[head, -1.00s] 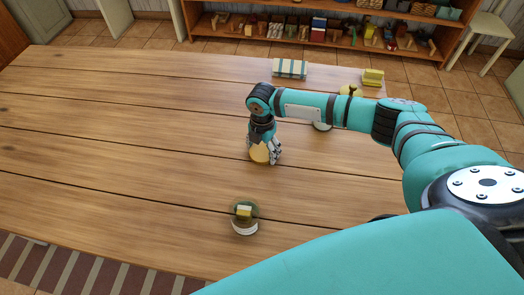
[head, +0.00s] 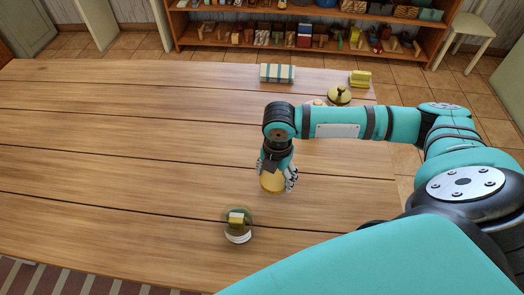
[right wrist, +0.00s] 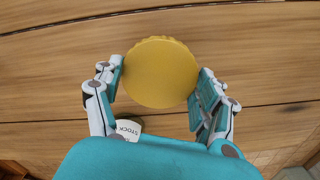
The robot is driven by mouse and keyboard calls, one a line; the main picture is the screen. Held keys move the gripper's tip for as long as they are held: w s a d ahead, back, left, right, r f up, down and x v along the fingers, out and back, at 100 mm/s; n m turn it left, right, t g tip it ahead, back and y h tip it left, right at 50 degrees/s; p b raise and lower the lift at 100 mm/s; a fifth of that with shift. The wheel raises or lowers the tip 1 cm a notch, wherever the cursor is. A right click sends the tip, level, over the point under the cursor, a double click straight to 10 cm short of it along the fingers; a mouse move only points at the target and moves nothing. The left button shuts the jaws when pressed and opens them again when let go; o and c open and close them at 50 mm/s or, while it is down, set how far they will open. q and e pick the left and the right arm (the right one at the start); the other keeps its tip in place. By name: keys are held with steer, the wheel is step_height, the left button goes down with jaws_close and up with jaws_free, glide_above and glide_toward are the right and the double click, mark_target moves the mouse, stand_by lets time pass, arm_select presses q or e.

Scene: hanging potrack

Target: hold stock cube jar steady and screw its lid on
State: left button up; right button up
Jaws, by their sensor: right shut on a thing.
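The stock cube jar (head: 238,228) is a small, clear, open container with yellow cubes in it and a white label band, on the near part of the table. My right gripper (head: 277,178) is shut on a round yellow lid (head: 271,184), to the right of and beyond the jar, apart from it. In the right wrist view the lid (right wrist: 160,72) sits flat between the two fingers (right wrist: 160,88). Part of the jar's label (right wrist: 129,127), reading "STOCK", shows below it, the rest hidden behind my gripper. My left gripper is out of view.
A striped box (head: 277,73), a yellow stack (head: 360,79) and a brass-coloured lid with a knob (head: 339,95) lie at the table's far side. A shelf (head: 310,48) stands beyond. The wooden table (head: 110,150) is clear to the left.

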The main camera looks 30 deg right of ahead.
mark_target(283, 188)
steer(key=s, duration=0.4)
steer(key=shift+r, duration=0.2)
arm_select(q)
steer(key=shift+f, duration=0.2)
